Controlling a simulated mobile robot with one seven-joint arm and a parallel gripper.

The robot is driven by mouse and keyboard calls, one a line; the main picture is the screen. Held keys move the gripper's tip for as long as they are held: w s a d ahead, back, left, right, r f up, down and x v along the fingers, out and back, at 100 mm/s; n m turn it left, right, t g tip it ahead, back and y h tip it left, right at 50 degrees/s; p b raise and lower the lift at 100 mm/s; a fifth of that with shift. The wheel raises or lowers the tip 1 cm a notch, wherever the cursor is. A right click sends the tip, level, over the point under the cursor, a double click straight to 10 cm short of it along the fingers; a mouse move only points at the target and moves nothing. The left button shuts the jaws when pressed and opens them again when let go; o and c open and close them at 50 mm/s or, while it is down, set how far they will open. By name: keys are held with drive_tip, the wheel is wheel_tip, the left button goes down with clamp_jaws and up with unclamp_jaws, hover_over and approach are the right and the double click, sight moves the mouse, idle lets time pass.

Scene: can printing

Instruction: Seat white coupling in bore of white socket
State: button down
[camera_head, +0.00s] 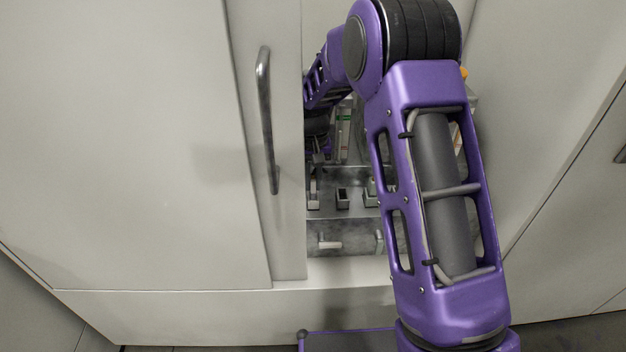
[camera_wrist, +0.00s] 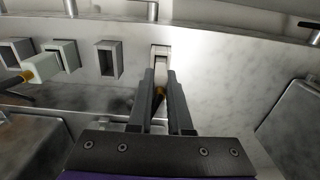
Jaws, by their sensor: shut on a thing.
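In the wrist view my gripper (camera_wrist: 161,82) is shut on the white coupling (camera_wrist: 161,62), a pale block with a brass-coloured part showing between the fingers. The coupling is at the mouth of the white socket (camera_wrist: 154,50), the rightmost in the row on the grey panel. It looks lined up with the bore, but how deep it sits I cannot tell. In the head view this socket (camera_head: 313,198) is at the left of the row, beside the door edge. My gripper there is dark and mostly hidden.
A grey socket with an empty dark bore (camera_wrist: 109,59) is beside it. Farther left, a pale green coupling (camera_wrist: 42,67) sits at another socket. The grey panel (camera_wrist: 225,65) is bare to the right. A cabinet door with a handle (camera_head: 265,120) stands close beside my arm.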

drive_tip(key=shift+f+b, duration=0.35)
drive_tip(key=shift+f, duration=0.3)
drive_tip(key=c, duration=0.8)
unclamp_jaws()
drive_tip(key=shift+o, duration=0.2)
wheel_tip(320, 180, up, 18)
drive_tip(key=p, duration=0.2)
drive_tip(key=shift+f, duration=0.25)
